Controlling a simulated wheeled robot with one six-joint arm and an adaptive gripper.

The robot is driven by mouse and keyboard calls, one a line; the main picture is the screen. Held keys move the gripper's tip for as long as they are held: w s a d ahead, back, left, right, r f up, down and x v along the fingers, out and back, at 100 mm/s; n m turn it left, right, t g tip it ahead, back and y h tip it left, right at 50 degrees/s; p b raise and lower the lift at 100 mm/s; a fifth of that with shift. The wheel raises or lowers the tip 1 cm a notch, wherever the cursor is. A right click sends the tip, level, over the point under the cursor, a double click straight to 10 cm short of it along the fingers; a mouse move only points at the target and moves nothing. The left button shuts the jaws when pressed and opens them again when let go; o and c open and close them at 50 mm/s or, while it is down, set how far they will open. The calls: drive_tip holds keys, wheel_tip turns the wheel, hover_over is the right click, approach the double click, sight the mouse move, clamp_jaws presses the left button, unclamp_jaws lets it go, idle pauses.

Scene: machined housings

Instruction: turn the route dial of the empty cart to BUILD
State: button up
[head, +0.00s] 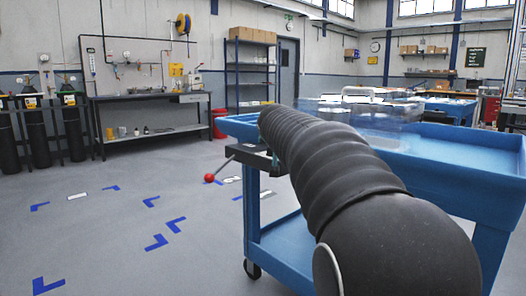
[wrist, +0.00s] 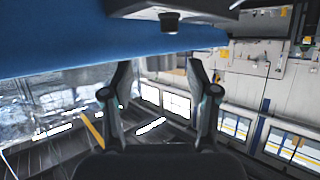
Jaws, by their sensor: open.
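A blue cart (head: 470,150) stands close in front of me in the head view. The visible right part of its upper tray is bare. My dark arm crosses it and hides much of its left end. A lever with a red ball (head: 209,178) sticks out at that end. In the wrist view a blue cart surface (wrist: 70,45) runs across the top, with a grey fitting and a short dark knob (wrist: 169,22) below it. My gripper (wrist: 160,68) is open and empty, its fingers pointing toward the knob but apart from it. No dial lettering is readable.
A clear, see-through object (head: 370,112) shows behind my arm. A workbench (head: 150,97), gas cylinders (head: 72,130) and a shelf rack (head: 250,65) stand at the back. The floor at left is open, with blue corner marks (head: 156,242).

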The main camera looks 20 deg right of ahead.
sight(269, 148)
drive_tip(key=x, duration=0.4)
drive_tip(key=a+x, duration=0.1)
drive_tip(key=x, duration=0.3)
drive_tip(key=p+x, duration=0.1)
drive_tip(key=x, duration=0.4)
drive_tip(key=shift+w+a+f, duration=0.2)
drive_tip(key=shift+w, duration=0.2)
clamp_jaws()
drive_tip(key=shift+a, duration=0.45)
drive_tip(key=shift+d, duration=0.35)
